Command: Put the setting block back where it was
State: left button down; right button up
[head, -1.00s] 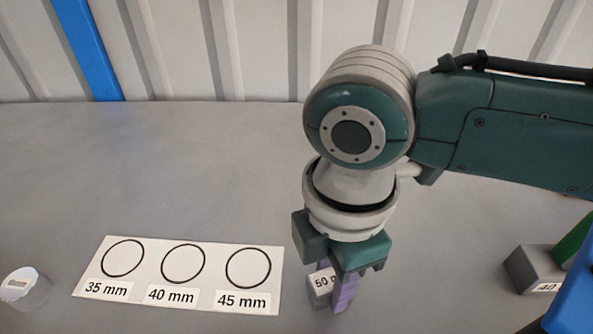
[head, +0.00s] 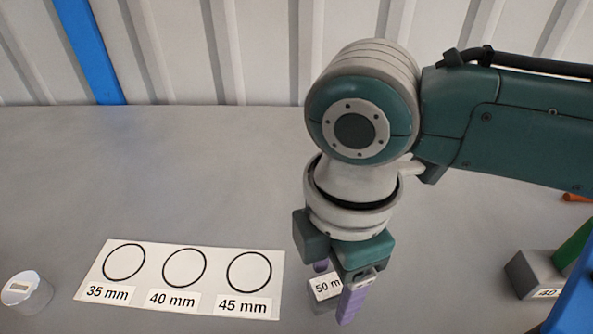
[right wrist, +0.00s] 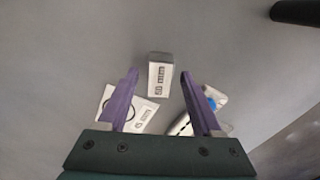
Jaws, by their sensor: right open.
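The setting block (head: 324,290) is a small grey block with a white "50 mm" label. It stands on the grey table just right of the white card, partly hidden by a finger in the head view. My right gripper (head: 337,291) is open above and around it, its purple fingers on either side. In the right wrist view the block (right wrist: 160,75) shows between and beyond the two fingertips (right wrist: 158,72), with gaps on both sides. My left gripper is not in view.
A white card (head: 212,255) with circles marked 35, 40 and 45 mm lies to the left. A silver cylinder (head: 26,292) stands far left. A grey block labelled 40 (head: 535,273) stands at the right beside green and blue parts. The table behind the card is clear.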

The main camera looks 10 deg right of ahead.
aim_at(333, 284)
notch_tip(333, 284, up, 11)
jog(key=p, duration=0.2)
jog(key=shift+r, duration=0.15)
